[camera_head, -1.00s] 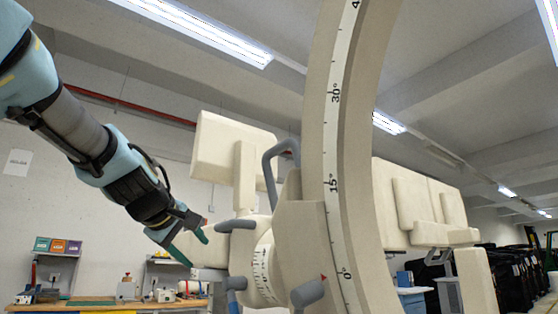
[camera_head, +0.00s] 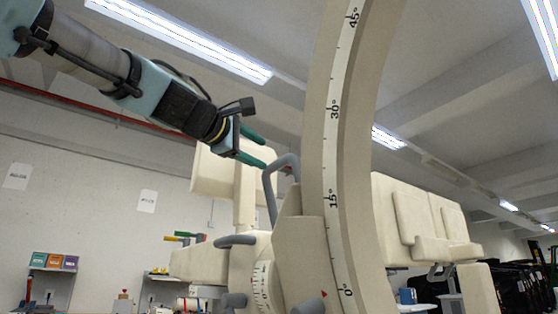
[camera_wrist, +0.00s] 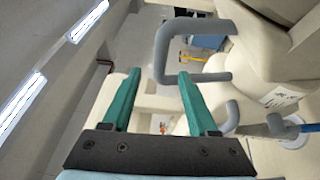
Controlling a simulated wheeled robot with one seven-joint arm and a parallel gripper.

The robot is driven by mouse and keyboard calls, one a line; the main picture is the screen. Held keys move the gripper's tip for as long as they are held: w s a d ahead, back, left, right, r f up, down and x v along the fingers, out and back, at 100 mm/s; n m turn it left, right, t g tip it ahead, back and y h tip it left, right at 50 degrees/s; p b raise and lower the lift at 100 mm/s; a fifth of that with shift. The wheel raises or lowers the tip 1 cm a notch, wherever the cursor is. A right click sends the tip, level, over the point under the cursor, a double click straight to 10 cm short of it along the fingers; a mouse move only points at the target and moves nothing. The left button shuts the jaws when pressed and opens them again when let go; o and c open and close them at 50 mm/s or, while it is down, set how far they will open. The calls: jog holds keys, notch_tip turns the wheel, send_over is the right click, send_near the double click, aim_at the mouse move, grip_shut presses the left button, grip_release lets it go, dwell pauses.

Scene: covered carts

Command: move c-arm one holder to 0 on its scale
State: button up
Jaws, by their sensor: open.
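The c-arm (camera_head: 365,90) is a tall beige arc with a white degree scale (camera_head: 333,150) reading from 0° at the bottom to 45° at the top. Its beige holder (camera_head: 302,235) clasps the arc low down, with a small red pointer roughly level with the 0° mark; exact alignment is hard to tell. A grey loop handle (camera_head: 268,190) rises from the holder. My gripper (camera_head: 264,149) has its green fingers apart and empty, just left of the handle's top. In the wrist view the grey handle (camera_wrist: 161,50) lies beyond the fingertips (camera_wrist: 159,73), apparently not between them.
Grey knobs and a grey lever (camera_head: 235,240) stick out around the holder's base. Beige panels (camera_head: 425,220) stand to the right and another behind my gripper. Shelves with coloured boxes (camera_head: 54,261) are at the far left. Open air lies left of the handle.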

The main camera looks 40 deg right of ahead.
aim_at(277, 162)
jog(key=shift+p+x, duration=1.15)
jog(key=shift+x, duration=3.5)
jog(key=shift+f, duration=0.1)
grip_shut()
